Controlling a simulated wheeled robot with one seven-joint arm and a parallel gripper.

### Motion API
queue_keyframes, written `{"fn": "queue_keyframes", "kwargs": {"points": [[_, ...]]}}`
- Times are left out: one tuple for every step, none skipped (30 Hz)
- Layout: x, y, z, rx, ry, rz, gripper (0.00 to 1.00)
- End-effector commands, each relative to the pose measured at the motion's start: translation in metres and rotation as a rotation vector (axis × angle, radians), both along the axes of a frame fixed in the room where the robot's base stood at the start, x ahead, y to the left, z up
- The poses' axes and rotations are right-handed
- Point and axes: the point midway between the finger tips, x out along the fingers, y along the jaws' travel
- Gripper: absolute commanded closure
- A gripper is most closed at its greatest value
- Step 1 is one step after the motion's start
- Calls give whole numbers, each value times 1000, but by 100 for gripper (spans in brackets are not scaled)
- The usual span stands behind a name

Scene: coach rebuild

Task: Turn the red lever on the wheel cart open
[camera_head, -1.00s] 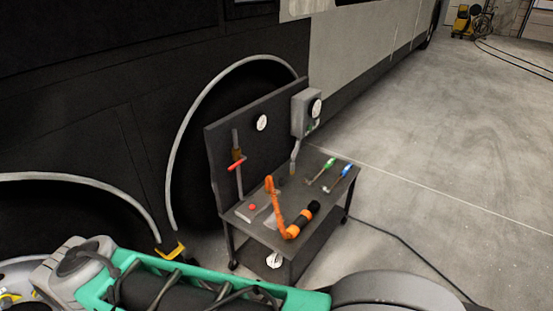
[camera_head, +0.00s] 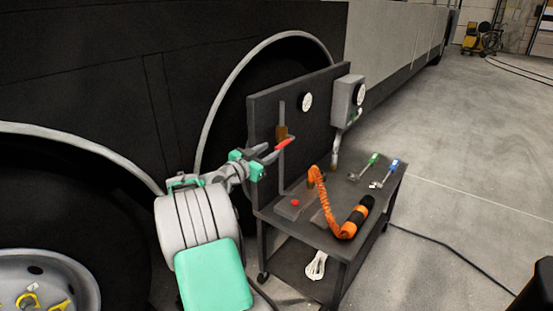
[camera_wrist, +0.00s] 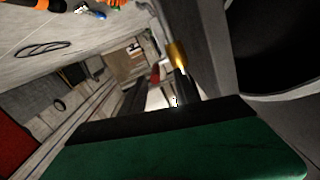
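The red lever (camera_head: 285,144) sits on a brass valve (camera_head: 281,132) on an upright pipe at the cart's dark back panel. It slants slightly, with its left end lower. My gripper (camera_head: 269,153) has come in from the left, its fingertips right at the lever's left end. In the wrist view, my gripper (camera_wrist: 160,92) shows two dark fingers with a gap between them. The red lever (camera_wrist: 155,74) appears in that gap, beyond or between the tips, beside the brass valve (camera_wrist: 177,54). I cannot tell whether the fingers touch it.
The wheel cart (camera_head: 330,237) carries an orange coiled hose (camera_head: 325,205), a red button box (camera_head: 294,204), and green-handled (camera_head: 373,160) and blue-handled (camera_head: 393,163) tools. A grey gauge box (camera_head: 347,98) stands at the panel's right. The bus wheel is at lower left; open floor lies right.

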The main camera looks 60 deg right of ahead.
Motion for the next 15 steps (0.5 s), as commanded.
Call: {"fn": "queue_keyframes", "kwargs": {"points": [[-8,-6,-6,-24,-1,-19,63],[-11,-9,-5,-35,-3,-27,63],[-14,-12,-3,-44,-3,-33,63],[-16,-16,-3,-48,-4,-37,63],[-18,-19,-2,-49,-3,-40,63],[-20,-25,-2,-49,-2,-43,63],[-21,-30,-2,-48,-3,-43,63],[-23,-36,-2,-48,-4,-45,63],[-25,-45,-2,-47,-3,-46,63],[-27,-51,-2,-47,-3,-47,63],[-28,-57,-3,-46,-3,-48,63],[-29,-65,-2,-46,-3,-47,63],[-30,-70,-3,-46,-2,-47,63],[-30,-75,-3,-45,-4,-45,63],[-30,-80,-2,-45,-3,-44,63]]}}
